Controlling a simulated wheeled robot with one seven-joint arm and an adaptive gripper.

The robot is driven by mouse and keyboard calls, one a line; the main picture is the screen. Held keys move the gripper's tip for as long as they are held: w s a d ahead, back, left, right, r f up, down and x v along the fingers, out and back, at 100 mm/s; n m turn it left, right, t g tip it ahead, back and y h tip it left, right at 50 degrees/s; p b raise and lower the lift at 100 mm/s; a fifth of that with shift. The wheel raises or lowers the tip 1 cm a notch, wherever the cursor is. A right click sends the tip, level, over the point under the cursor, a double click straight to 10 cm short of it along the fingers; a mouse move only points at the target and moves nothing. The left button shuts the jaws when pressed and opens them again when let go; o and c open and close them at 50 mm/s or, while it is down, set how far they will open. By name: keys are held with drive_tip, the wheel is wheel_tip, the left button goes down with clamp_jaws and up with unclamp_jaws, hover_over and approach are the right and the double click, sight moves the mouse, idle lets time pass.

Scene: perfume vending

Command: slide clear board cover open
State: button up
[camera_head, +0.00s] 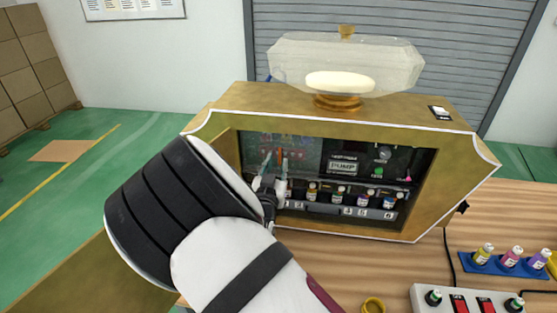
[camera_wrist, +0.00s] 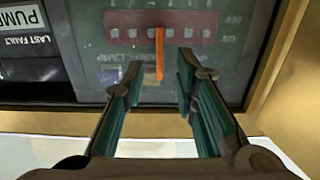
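The clear board cover (camera_head: 258,147) is at the left inside the machine's opening, over a green circuit board; it also shows in the wrist view (camera_wrist: 225,75). An orange upright tab (camera_head: 280,156) stands in front of the board; in the wrist view the tab (camera_wrist: 160,55) hangs from a dark red strip with several square pads. My gripper (camera_wrist: 159,70) is open, its two fingers on either side of the tab's lower end, with gaps showing. I cannot tell whether the fingertips reach past the tab in depth. In the head view my arm hides part of the board's lower area.
The gold machine cabinet (camera_head: 300,105) stands on a wooden table (camera_head: 485,225). A PUMP panel (camera_head: 343,166) is right of the board, with several small bottles (camera_head: 337,192) in a row below. A blue bottle rack (camera_head: 485,264) and a switch box (camera_head: 450,291) are at the right.

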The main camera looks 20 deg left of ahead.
sight(280, 156)
drive_tip(key=shift+x, duration=1.55)
clamp_jaws()
drive_tip(key=shift+d, duration=0.1)
